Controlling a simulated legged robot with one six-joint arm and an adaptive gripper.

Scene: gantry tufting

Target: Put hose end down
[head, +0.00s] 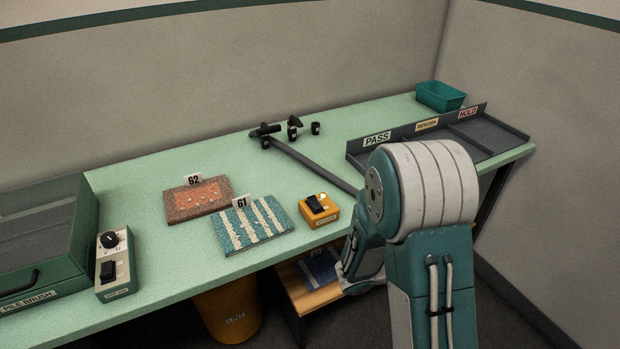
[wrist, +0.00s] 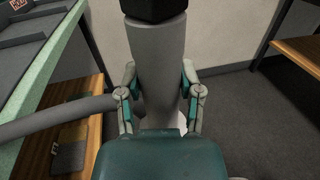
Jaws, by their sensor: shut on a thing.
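The hose end (wrist: 157,55) is a thick grey tube with a black collar at its top in the wrist view. My gripper (wrist: 160,90) is shut on it, with a teal and grey finger on either side. The grey hose (wrist: 55,118) comes in from the left there. In the head view the hose (head: 315,167) runs from the back of the green bench (head: 150,165) toward the front right and passes behind my arm. My arm hides the hose end and gripper in the head view.
Black fittings (head: 294,128) stand at the bench's back. Samples 62 (head: 198,200) and 61 (head: 250,225) lie left of a yellow switch box (head: 318,210). A PASS tray (head: 425,150) and green bin (head: 440,96) stand at the right. A bin (head: 228,310) sits below.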

